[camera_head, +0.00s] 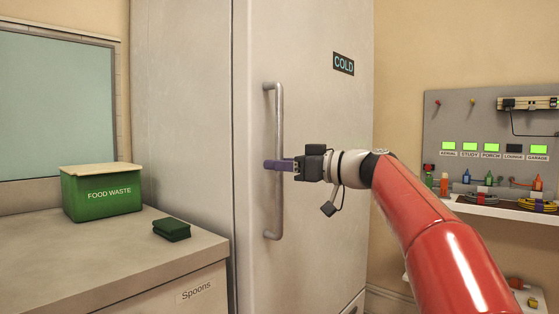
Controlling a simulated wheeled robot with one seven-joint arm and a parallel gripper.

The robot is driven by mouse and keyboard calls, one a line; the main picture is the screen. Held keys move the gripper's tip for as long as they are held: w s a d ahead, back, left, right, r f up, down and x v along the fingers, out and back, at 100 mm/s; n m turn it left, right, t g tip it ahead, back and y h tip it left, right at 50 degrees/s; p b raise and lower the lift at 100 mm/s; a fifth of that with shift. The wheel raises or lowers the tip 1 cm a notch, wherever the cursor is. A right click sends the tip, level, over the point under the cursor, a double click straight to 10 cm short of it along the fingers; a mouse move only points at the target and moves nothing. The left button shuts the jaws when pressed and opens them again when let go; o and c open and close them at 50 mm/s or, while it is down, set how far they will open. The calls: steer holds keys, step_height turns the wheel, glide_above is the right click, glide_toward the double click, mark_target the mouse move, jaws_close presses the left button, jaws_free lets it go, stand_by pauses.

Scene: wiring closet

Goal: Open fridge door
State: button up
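The fridge (310,110) is tall and pale grey, with a "COLD" label (343,64) high on its door. The door looks shut. A long vertical grey bar handle (279,210) runs down the door's left side. My gripper (272,165) comes in from the right with its purple fingers level with the middle of the handle. The fingers overlap the bar in this view. Whether they are closed on the bar or only around or in front of it cannot be seen.
A counter (100,250) stands to the left, holding a green food waste bin (102,195) and dark green folded cloths (171,229). A pegboard (455,115) with a shelf (500,211) of small tools and cables is on the right. My red arm crosses the lower right.

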steer(key=shift+w+a, duration=0.2)
steer(key=shift+a, duration=0.15)
jaws_close()
steer(key=shift+s+d, duration=0.1)
steer(key=shift+d, duration=0.05)
